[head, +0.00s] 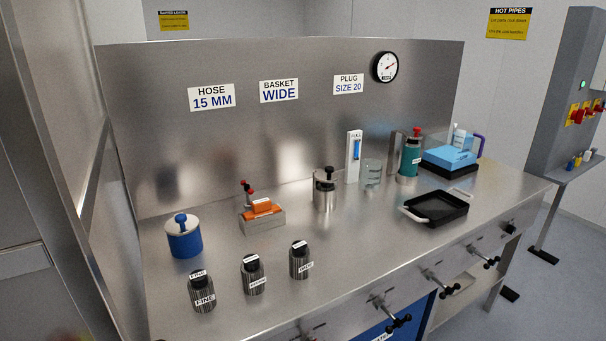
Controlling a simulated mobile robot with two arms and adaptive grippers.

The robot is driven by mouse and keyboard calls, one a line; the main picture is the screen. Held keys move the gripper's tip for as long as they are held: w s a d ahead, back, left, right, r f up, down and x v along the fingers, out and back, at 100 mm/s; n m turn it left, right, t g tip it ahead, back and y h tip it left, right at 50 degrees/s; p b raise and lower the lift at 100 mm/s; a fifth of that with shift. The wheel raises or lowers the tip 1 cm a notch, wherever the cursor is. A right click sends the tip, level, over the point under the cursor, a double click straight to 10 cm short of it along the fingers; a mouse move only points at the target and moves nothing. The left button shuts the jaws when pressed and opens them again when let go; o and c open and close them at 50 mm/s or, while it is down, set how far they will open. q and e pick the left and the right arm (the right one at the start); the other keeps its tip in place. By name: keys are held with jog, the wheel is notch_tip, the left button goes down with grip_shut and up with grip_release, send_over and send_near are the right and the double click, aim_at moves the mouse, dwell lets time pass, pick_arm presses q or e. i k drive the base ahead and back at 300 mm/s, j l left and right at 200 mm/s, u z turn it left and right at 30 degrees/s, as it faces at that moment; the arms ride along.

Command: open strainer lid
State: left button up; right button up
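A steel cylindrical pot (325,194) with a black knob on top stands in the middle of the steel bench, upright with its top on. A blue pot (185,241) with a pale lid and a blue knob stands at the left; its lid is on. No label tells which of the two is the strainer. Three dark ribbed baskets with black tops stand at the front left: a left one (202,293) marked FINE, a middle one (252,275) and a right one (300,261), their tags too small to read surely. Neither of my grippers is in view.
An orange block in a grey holder (262,220) sits between the pots. A black tray (436,208), a clear beaker (371,174), a teal cylinder (410,157) and a blue box (450,157) stand to the right. Valve handles (445,286) stick out along the bench front.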

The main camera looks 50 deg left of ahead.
aim_at(328, 175)
jog(key=u, duration=1.45)
jog(key=k+l+z, duration=0.1)
jog(key=z, duration=0.25)
jog(key=l, duration=0.1)
